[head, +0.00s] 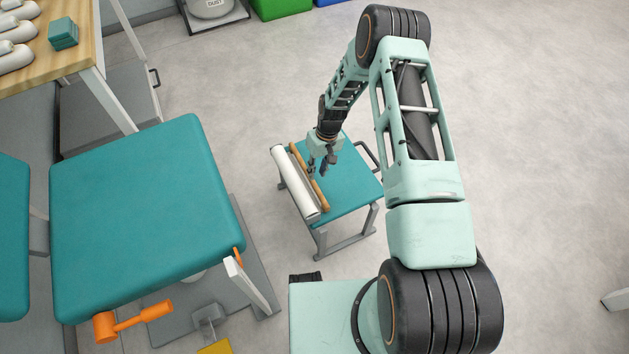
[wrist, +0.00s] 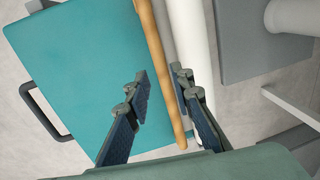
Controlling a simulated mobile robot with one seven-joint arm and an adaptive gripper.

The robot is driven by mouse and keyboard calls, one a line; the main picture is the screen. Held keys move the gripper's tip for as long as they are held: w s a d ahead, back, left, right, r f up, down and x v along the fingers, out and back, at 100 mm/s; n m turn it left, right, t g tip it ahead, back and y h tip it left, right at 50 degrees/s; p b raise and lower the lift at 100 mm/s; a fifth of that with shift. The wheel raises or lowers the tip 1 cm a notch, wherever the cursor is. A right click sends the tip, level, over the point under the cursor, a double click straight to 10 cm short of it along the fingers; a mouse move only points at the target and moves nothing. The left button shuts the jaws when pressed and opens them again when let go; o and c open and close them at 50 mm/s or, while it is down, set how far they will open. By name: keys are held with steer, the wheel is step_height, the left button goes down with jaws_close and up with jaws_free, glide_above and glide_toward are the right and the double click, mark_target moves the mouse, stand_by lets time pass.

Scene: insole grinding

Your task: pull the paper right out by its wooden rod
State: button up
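A wooden rod (head: 320,192) lies beside a white paper roll (head: 294,184) along the left side of a small teal-topped stool (head: 348,187). In the wrist view the rod (wrist: 153,38) runs lengthwise, with the white roll (wrist: 191,40) just to its right. My gripper (head: 319,171) is above the rod, pointing down. In the wrist view my gripper (wrist: 159,73) is open, its fingers on either side of the rod in the picture, with a gap on the left. The right finger is nearer the rod. I cannot tell the height between fingertips and rod.
A large teal-padded bench (head: 145,210) stands at the left, with an orange-handled tool (head: 130,322) at its front edge. A wooden table (head: 60,65) with white shoe lasts is at the upper left. The stool has a dark side handle (head: 368,157).

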mark_target(314, 183)
steer(key=f, duration=0.3)
steer(key=a+f, duration=0.1)
steer(key=f, duration=0.1)
steer(key=shift+s+f+b, duration=0.15)
steer(key=shift+f+b, duration=0.15)
steer(key=shift+b, duration=0.1)
jaws_close()
steer(key=shift+d, duration=0.1)
